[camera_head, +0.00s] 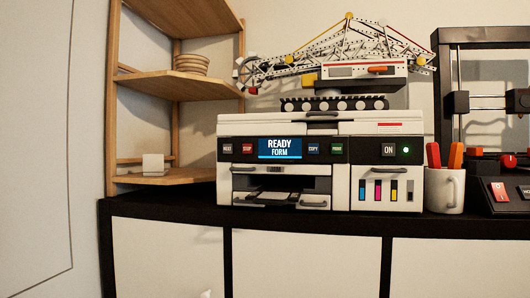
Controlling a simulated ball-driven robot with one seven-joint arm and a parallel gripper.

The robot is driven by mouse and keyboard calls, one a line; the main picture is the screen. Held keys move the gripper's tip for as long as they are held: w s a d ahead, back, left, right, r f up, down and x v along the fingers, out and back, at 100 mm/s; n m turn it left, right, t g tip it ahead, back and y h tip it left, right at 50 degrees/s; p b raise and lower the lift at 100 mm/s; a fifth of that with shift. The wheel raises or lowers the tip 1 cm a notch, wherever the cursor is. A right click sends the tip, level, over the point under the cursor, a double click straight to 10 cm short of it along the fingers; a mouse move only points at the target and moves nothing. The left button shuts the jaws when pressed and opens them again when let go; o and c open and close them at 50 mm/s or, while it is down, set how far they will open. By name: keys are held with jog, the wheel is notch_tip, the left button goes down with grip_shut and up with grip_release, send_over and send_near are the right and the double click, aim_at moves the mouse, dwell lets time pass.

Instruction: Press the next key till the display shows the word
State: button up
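A white and grey printer (225,125) stands on the black top of a cabinet. Its blue display (280,148) reads "READY" with "FORM" below it. Left of the display are a dark key (227,149), its small label blurred and perhaps "NEXT", and a red key (247,149). Right of it are a blue key (313,149), apparently "COPY", and a green key (337,149) with a blurred label. An "ON" key (388,149) sits farther right beside a lit green lamp (406,150). My gripper is not recognisable in view; nothing touches the keys.
A model crane (340,75) stands on the printer. A wooden shelf (175,85) is to the left. A white mug (444,190) with red-orange handles and a dark machine (500,195) are to the right. A small unclear pale tip (205,294) shows at the bottom edge. The printer's front is unobstructed.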

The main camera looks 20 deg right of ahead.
jog(key=shift+c, duration=0.2)
dwell(0.5)
grip_shut()
dwell(1.5)
